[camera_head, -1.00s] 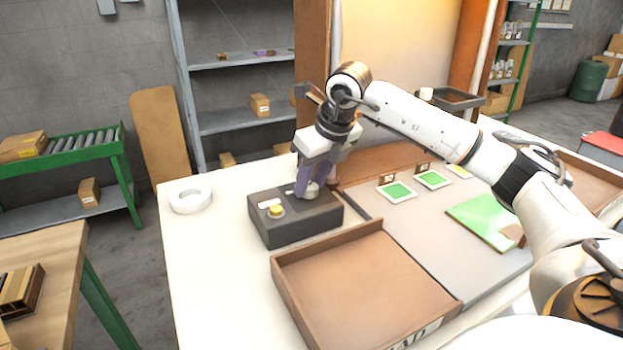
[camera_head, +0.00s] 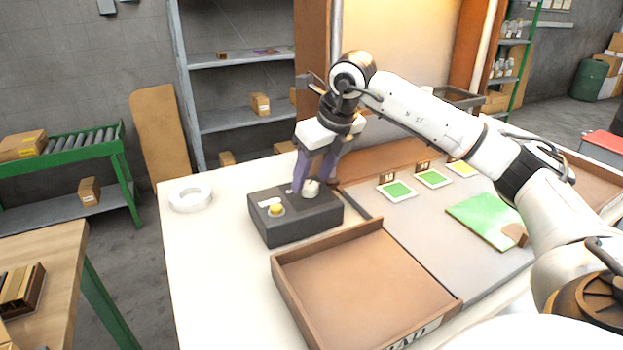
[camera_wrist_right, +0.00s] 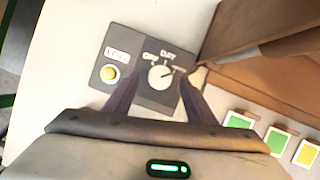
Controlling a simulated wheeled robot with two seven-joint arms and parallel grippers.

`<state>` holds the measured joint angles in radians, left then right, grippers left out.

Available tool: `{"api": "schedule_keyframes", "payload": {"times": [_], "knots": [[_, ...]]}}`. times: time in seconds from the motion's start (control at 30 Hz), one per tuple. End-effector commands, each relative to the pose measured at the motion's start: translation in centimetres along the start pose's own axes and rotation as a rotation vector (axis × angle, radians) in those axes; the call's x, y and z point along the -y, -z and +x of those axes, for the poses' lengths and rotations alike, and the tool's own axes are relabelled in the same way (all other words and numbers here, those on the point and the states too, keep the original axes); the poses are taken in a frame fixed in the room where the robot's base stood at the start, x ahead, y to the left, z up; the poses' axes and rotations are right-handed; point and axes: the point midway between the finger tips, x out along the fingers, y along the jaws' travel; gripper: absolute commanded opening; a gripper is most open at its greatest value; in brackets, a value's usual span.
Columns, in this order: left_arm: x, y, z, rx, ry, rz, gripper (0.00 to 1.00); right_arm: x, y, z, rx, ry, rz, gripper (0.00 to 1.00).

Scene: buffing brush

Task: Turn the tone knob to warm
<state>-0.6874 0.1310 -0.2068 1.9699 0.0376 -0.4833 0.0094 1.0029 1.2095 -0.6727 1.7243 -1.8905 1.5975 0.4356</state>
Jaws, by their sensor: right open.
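The dark control box (camera_head: 290,228) stands on the white table with a round white knob (camera_head: 311,188) on its top. In the right wrist view the knob (camera_wrist_right: 160,77) has small labels around its upper side; one reads like "DAY", and the right one is too small to read surely. The knob's exact pointer direction is hard to make out. My right gripper (camera_head: 312,182) is open over the box, pointing down, its purple fingers on either side of the knob. In the wrist view the gripper (camera_wrist_right: 158,80) shows gaps between fingers and knob. My left gripper is out of view.
A yellow button (camera_head: 276,210) sits on the same box, left of the knob. An empty brown tray (camera_head: 330,313) stands in front of the box. A white ring (camera_head: 190,200) lies left. Cards and a green board (camera_head: 483,217) lie right.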

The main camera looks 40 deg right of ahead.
Motion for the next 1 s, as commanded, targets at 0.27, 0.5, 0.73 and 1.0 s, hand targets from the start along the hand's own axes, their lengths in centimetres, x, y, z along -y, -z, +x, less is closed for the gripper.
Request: {"api": "schedule_keyframes", "payload": {"times": [0.27, 0.5, 0.73, 1.0], "knots": [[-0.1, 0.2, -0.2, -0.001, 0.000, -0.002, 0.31, 0.0, -0.1, -5.8, 0.005, 0.000, 0.001, 0.51], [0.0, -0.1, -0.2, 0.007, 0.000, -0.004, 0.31, 0.0, -0.1, -8.4, 0.003, 0.000, 0.000, 0.51], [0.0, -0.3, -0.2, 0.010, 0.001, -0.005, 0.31, 0.0, 0.0, -8.6, 0.001, 0.001, 0.001, 0.51], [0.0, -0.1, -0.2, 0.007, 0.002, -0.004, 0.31, 0.1, 0.0, -8.6, 0.001, 0.001, 0.001, 0.51]]}}
